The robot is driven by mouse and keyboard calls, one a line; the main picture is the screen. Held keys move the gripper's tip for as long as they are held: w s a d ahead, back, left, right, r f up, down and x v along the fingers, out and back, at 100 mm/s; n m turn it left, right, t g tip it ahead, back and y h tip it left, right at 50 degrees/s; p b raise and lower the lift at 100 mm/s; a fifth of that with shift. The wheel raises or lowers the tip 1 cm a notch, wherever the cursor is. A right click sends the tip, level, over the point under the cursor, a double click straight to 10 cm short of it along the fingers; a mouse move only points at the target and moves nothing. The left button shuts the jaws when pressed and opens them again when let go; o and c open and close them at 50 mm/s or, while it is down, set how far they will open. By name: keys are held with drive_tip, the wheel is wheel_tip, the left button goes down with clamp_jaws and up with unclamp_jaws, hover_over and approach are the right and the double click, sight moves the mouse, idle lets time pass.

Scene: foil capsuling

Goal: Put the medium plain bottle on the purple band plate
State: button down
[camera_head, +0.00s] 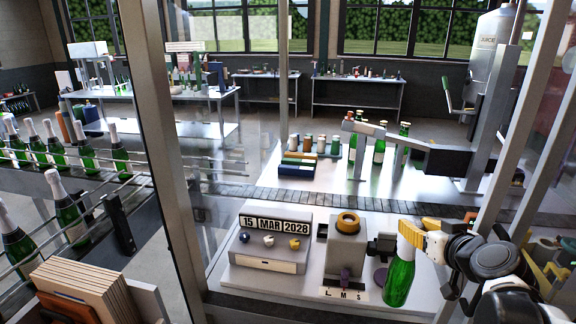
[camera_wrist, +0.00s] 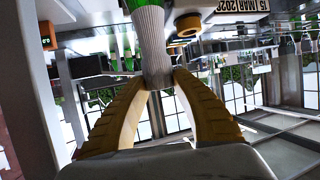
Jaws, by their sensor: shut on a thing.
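My gripper (camera_head: 410,235) is shut on a green bottle (camera_head: 399,278), around its upper part. The bottle hangs slightly tilted over the right side of the white worktable. Its pale, ribbed-looking neck (camera_wrist: 150,35) shows between my yellow fingers in the wrist view; it also shows a bit of green beyond. I cannot tell its size class. A dark purplish round plate (camera_head: 381,279) lies just left of the bottle, by a small black device, partly hidden. I cannot make out a band on it, so I cannot confirm that it is the purple band plate.
A grey press with an orange ring (camera_head: 348,221) and an L M S label (camera_head: 343,294) stands left of the bottle. A date box (camera_head: 270,245) is further left. Glass and metal posts frame the cell. Behind, a second table (camera_head: 300,187) carries green bottles and a dark arm.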

drive_tip(key=w+d+f+b, duration=0.2)
drive_tip(key=w+d+f, duration=0.1)
drive_tip(key=w, duration=0.7)
drive_tip(key=shift+w+f, duration=0.2)
drive_tip(key=shift+w, duration=0.2)
drive_tip(key=shift+f+b, duration=0.1)
drive_tip(key=shift+b, duration=0.2)
drive_tip(key=c, duration=1.1)
unclamp_jaws()
drive_tip(key=shift+s, duration=0.1)
